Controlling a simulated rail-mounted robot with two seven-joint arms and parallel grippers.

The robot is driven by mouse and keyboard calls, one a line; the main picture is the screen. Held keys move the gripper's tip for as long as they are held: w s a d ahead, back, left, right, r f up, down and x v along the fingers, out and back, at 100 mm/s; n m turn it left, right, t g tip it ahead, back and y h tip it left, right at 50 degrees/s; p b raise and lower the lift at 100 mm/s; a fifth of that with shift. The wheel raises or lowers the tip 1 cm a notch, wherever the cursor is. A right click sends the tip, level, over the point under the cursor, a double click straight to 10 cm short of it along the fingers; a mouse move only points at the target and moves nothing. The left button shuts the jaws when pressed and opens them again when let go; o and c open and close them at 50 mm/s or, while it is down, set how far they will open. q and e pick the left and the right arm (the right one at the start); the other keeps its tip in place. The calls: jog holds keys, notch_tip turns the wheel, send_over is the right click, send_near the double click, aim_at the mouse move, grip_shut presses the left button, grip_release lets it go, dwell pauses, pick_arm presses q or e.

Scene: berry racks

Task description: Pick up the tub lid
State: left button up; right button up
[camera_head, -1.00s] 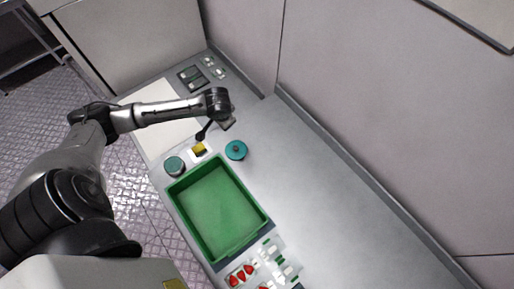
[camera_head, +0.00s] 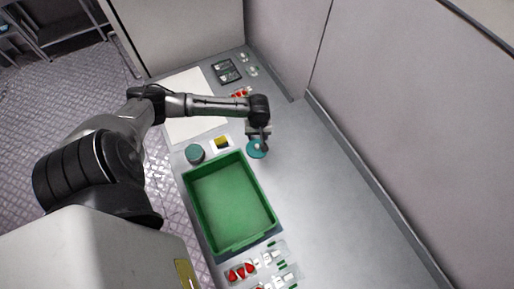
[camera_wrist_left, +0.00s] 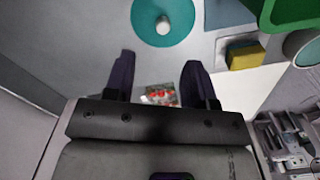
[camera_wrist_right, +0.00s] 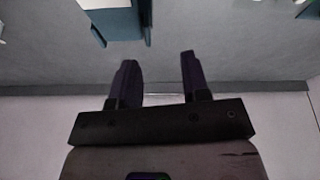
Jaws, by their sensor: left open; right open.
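The tub lid (camera_head: 257,150) is a teal disc with a pale knob, lying on the grey counter just beyond the green crate's top right corner. In the left wrist view the tub lid (camera_wrist_left: 148,18) shows just ahead of the fingertips, its knob clear and untouched. My left gripper (camera_head: 262,138) is over the lid and partly covers it in the head view. In the left wrist view the left gripper (camera_wrist_left: 158,72) is open and empty. My right gripper (camera_wrist_right: 158,72) is open and empty in the right wrist view; it is out of the head view.
A green crate (camera_head: 190,205) stands empty on the counter. A round teal-topped tub (camera_head: 194,153) and a yellow block (camera_head: 221,143) on a white base are left of the lid. Berry punnets (camera_head: 240,272) lie below the crate. Counter to the right (camera_head: 330,200) is clear.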

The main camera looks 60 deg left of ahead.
aim_at(257, 145)
pick_arm(q)
jog(key=shift+s+a+f, duration=0.1)
jog(key=shift+s+f, duration=0.05)
jog(key=shift+f, duration=4.3)
grip_shut()
